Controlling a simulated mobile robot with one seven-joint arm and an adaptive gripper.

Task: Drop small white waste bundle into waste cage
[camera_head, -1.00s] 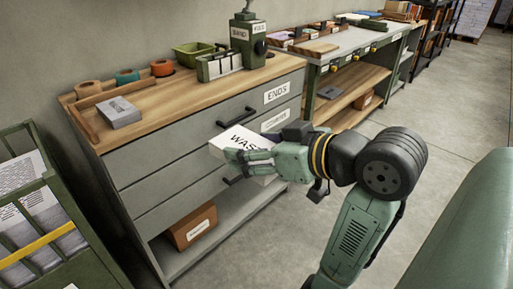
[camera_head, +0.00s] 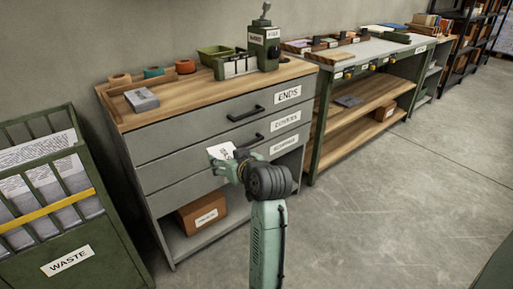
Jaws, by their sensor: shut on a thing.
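The white waste bundle (camera_head: 221,151) is held in my gripper (camera_head: 228,166), in front of the grey drawer cabinet. My gripper is shut on it, and my own arm hides part of the bundle. The waste cage (camera_head: 72,262) stands at the lower left. It is a green barred bin with a yellow bar and a WASTE label, and paper sheets show inside it. The bundle is to the right of the cage and apart from it.
The drawer cabinet (camera_head: 190,148) has a wooden top with tape rolls (camera_head: 155,72), a grey block (camera_head: 141,99) and a green press (camera_head: 263,48). A brown box (camera_head: 203,213) sits on its lower shelf. A workbench (camera_head: 362,98) stands farther right. The floor (camera_head: 400,200) at right is clear.

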